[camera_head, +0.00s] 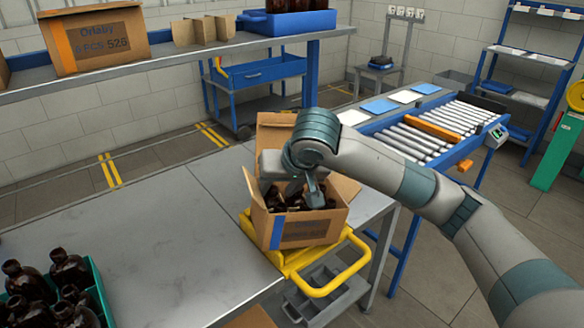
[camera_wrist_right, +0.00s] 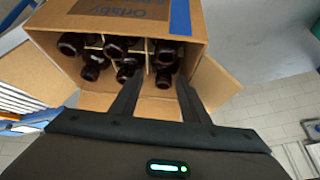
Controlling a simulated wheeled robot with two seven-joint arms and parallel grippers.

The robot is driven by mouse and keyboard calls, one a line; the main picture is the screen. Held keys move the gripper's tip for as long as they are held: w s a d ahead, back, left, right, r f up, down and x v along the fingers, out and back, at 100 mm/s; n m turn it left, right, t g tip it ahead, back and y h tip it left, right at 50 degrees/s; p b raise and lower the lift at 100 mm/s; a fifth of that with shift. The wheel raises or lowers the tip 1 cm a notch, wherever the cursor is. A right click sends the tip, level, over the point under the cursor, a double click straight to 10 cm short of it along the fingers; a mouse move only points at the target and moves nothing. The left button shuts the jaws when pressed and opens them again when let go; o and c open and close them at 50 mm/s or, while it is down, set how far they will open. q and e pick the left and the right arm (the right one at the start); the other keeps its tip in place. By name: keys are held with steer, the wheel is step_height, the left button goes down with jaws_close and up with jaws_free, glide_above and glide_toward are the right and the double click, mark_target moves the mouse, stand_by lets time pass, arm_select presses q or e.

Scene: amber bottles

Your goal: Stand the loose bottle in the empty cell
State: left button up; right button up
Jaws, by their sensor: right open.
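An open cardboard box (camera_head: 325,226) with dark amber bottles (camera_head: 293,203) sits on a yellow frame at the table's right edge. In the right wrist view the box (camera_wrist_right: 205,22) holds several bottles (camera_wrist_right: 92,66) among thin dividers (camera_wrist_right: 97,42). My right gripper (camera_head: 308,193) is over the box opening. In the wrist view its two fingers (camera_wrist_right: 157,88) are apart with nothing clearly held, and they overlap the bottles in the near row. I cannot tell which bottle is the loose one or see an empty cell. My left gripper is not in view.
A green crate (camera_head: 98,282) of dark bottles stands at the front left. The grey table (camera_head: 150,225) between is clear. A shelf (camera_head: 180,52) above carries another carton (camera_head: 95,38) and a blue crate. A roller conveyor (camera_head: 420,135) lies behind my right arm. Box flaps stand open.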

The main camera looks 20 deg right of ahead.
steer(key=shift+s+r, duration=0.1)
steer(key=shift+r, duration=0.15)
arm_select(q)
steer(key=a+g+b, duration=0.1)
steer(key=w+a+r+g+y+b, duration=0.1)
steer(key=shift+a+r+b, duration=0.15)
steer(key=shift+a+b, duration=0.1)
steer(key=shift+b, duration=0.1)
arm_select(e)
steer(key=v, duration=1.7)
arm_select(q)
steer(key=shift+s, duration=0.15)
arm_select(e)
steer(key=shift+s+f, duration=0.1)
steer(key=shift+f, duration=0.05)
